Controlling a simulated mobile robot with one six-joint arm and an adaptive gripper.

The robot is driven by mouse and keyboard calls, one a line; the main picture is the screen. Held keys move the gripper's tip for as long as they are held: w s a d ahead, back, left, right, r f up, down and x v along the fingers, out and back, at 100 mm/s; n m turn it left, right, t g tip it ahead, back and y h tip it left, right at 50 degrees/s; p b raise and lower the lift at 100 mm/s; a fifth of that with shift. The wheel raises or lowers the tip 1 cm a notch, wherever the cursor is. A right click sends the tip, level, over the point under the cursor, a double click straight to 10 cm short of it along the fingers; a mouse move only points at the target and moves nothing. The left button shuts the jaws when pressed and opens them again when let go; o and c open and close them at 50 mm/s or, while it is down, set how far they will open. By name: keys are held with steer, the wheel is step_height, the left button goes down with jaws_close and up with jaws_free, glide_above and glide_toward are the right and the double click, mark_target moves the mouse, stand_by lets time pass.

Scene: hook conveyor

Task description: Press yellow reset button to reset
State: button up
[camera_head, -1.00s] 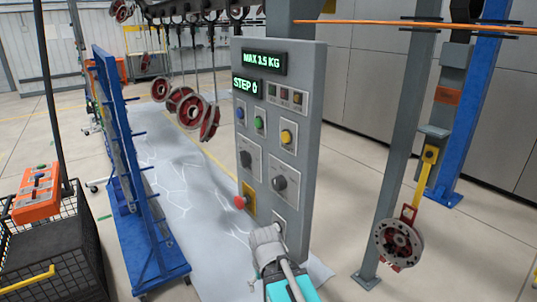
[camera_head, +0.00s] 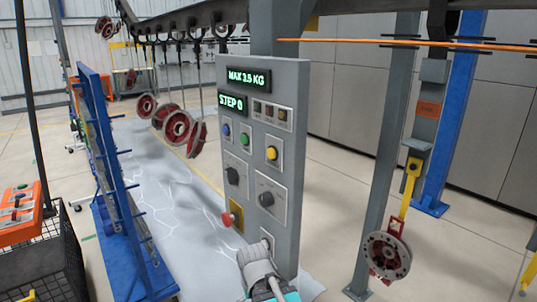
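The yellow button (camera_head: 272,153) sits on the right side of the grey control panel (camera_head: 291,95), below three small indicator squares. A green button (camera_head: 244,139) and a blue button (camera_head: 226,129) are to its left. The panel's displays read "MAX 3.5 KG" and "STEP 0". My gripper (camera_head: 258,264) shows at the bottom of the view, in front of the panel's lower part and well below the yellow button, apart from it. Its fingertips cannot be made out, so whether it is open or shut is unclear.
A red emergency knob (camera_head: 227,219) and two dark rotary knobs are lower on the panel. A blue rack (camera_head: 112,180) stands at left, near an orange box (camera_head: 20,212) and black basket. Red wheel-like parts (camera_head: 178,127) hang behind the panel. Another part (camera_head: 387,255) hangs at right.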

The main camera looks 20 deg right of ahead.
jaws_close()
stand_by(1.4)
